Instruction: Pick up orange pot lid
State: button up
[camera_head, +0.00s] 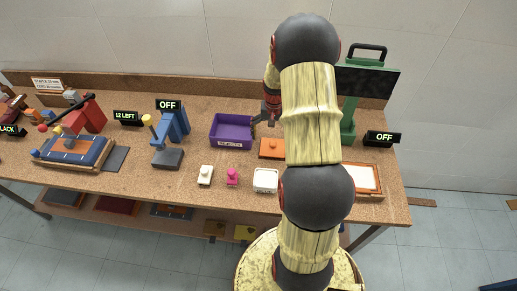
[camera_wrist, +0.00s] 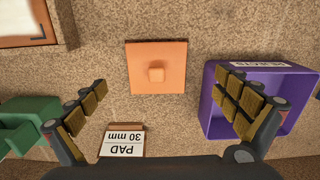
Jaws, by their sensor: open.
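The orange pot lid (camera_wrist: 158,82) is a flat square plate with a small square knob in its middle. It lies flat on the workbench, at the upper middle of the wrist view. In the head view the lid (camera_head: 271,149) is just left of my arm, which may hide its right edge. My gripper (camera_wrist: 168,100) is open and empty, with its fingers spread wide to the left and right of the lid in the wrist view. In the head view my gripper (camera_head: 271,114) shows partly behind my arm, above the lid in the picture.
A purple bin (camera_wrist: 215,128) labelled REJECTS stands close right of the lid. A PAD 30 mm block (camera_wrist: 122,143) and a green stand (camera_wrist: 28,122) are nearby. A wood-framed white tray (camera_head: 361,177), a white box (camera_head: 265,180) and a pink piece (camera_head: 232,177) are also on the bench.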

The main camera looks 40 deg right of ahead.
aim_at(273, 143)
jog(key=shift+w+d+f, duration=0.1)
jog(key=shift+f, duration=0.05)
notch_tip(273, 143, down, 2)
jog(key=shift+d+f, duration=0.1)
jog(key=shift+f, duration=0.1)
jog(key=f, duration=0.2)
jog(key=d+f+b, duration=0.1)
jog(key=f, duration=0.2)
jog(key=shift+w+d, duration=0.2)
jog(key=shift+c, duration=0.9)
jog(key=shift+s+a, duration=0.1)
jog(key=c, duration=1.1)
